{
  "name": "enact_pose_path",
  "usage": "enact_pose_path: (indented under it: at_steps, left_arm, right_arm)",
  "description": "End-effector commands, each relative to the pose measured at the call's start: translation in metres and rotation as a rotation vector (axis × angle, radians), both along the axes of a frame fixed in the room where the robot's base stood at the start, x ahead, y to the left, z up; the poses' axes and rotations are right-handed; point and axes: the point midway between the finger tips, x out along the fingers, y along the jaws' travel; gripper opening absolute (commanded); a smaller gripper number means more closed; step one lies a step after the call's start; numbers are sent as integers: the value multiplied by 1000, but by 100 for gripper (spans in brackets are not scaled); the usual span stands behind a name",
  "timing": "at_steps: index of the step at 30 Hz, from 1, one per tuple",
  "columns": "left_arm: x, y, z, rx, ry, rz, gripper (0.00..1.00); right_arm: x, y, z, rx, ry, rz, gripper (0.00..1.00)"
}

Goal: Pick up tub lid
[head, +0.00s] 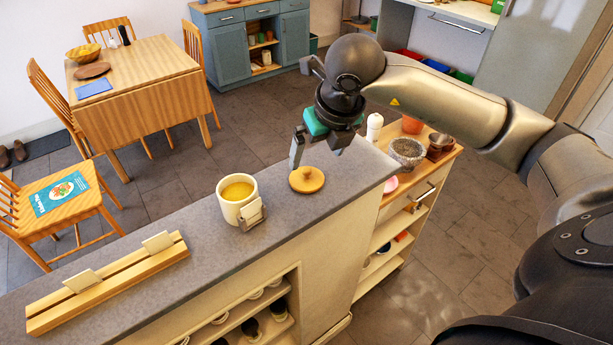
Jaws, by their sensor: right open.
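The tub lid (307,179) is a round wooden disc with a small knob. It lies on the grey counter (345,183), to the right of a cream tub (229,209). The tub is open at the top and shows a yellow-orange inside; a small tag or clip is on its front. My right gripper (318,160) is open and empty, with its fingers pointing down just above and behind the lid in the picture. It does not visibly touch the lid. My left gripper is not in view.
A wooden rail (110,285) with two cards stands on the counter's left part. A lower wooden unit (420,185) with a stone mortar (407,152), a white shaker (374,126) and an orange pot (412,124) stands beyond the counter's right end. The counter around the lid is clear.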

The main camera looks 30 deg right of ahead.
Motion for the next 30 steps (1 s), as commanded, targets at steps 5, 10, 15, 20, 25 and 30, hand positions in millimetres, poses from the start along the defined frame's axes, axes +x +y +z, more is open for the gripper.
enact_pose_path:
  at_steps: [5,10,15,20,25,30]
  left_arm:
    - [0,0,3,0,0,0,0]
    - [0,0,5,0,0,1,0]
    - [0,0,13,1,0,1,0]
    - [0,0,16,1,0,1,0]
    - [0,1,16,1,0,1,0]
    - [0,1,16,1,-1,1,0]
  right_arm:
    - [11,-1,-26,2,1,1,100]
    - [14,-1,-36,1,1,3,100]
    - [22,0,-54,4,5,2,100]
    - [30,-1,-74,3,1,1,100]
    - [34,-2,-82,2,-1,3,100]
    - [34,-2,-82,2,-1,3,100]
